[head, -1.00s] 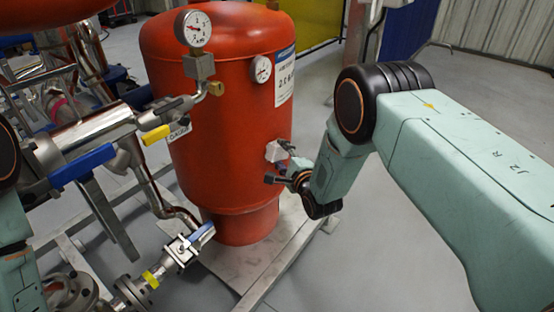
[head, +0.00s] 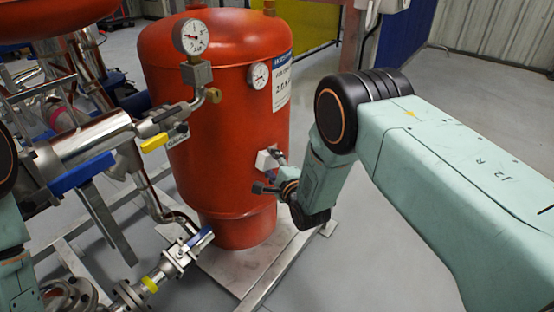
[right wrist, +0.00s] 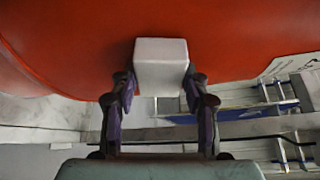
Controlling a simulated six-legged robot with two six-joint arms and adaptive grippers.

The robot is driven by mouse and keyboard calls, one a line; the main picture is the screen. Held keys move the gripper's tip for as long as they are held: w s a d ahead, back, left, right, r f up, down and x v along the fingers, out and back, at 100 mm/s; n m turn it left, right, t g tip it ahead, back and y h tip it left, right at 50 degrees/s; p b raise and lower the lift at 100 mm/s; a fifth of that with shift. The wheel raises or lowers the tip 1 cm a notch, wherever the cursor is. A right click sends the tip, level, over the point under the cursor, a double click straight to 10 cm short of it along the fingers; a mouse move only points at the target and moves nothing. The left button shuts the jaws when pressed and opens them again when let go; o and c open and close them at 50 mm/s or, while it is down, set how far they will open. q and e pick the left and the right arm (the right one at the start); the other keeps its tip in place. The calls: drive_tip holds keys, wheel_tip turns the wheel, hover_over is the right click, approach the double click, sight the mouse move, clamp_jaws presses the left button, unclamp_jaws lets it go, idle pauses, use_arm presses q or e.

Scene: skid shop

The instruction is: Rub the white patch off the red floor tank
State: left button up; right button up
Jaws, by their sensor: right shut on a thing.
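The red floor tank (head: 215,150) stands upright in the middle of the head view. Its curved red wall (right wrist: 70,45) fills the top of the right wrist view. My right gripper (head: 270,174) is at the tank's lower right side, shut on a white block (head: 268,160). In the right wrist view the block (right wrist: 161,66) sits between the two fingers, its far end against or very close to the red wall. I cannot tell whether it touches. I see no separate white patch on the tank; the block and gripper hide part of the wall. My left gripper is out of view.
Pipes and a blue-handled valve (head: 180,252) lie to the left. A pale base plate (head: 225,268) is below. The floor to the right is open.

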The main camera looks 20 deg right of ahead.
drive_tip(key=shift+a+r, duration=0.15)
drive_tip(key=shift+a, duration=0.05)
drive_tip(key=shift+w+d+b, duration=0.2)
drive_tip(key=shift+w+d, duration=0.1)
drive_tip(key=shift+d, duration=0.35)
drive_tip(key=shift+w+d+b, duration=0.15)
drive_tip(key=shift+w+d, duration=0.2)
drive_tip(key=shift+d, duration=0.25)
drive_tip(key=shift+w+d+b, duration=0.2)
drive_tip(key=shift+w+d, duration=0.1)
drive_tip(key=shift+d, duration=0.35)
drive_tip(key=shift+s+a, duration=0.25)
drive_tip(key=shift+a, duration=0.45)
drive_tip(key=shift+s+a+p, duration=0.75)
drive_tip(key=shift+a, duration=0.35)
drive_tip(key=shift+s+d, duration=0.1)
